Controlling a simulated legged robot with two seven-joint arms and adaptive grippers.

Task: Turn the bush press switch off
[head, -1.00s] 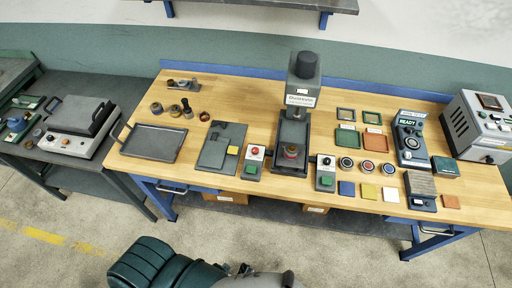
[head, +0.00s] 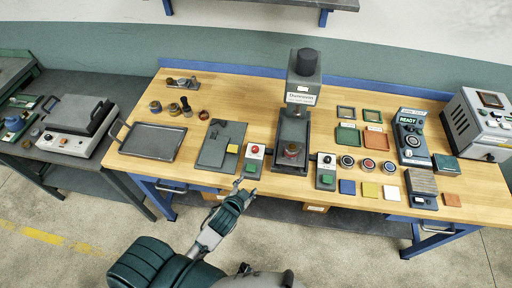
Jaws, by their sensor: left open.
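The bush press (head: 293,130) stands at the middle of the wooden bench, a dark upright machine with a white label on its head. Left of its base is a small control box (head: 253,161) with a red button on top and a green button below. Right of its base is another small box (head: 326,171) with a dark knob on a light plate and a green part below. I cannot tell from the picture which carries the press switch, or the knob's setting. My left gripper (head: 244,187) is open and empty at the bench's front edge, just below the red-and-green box. My right gripper is out of view.
A dark tray (head: 152,142) and a flat dark plate (head: 221,146) lie to the left on the bench. Coloured tiles, round parts and a READY unit (head: 410,142) crowd the right. A grey cabinet (head: 478,127) stands at the far right.

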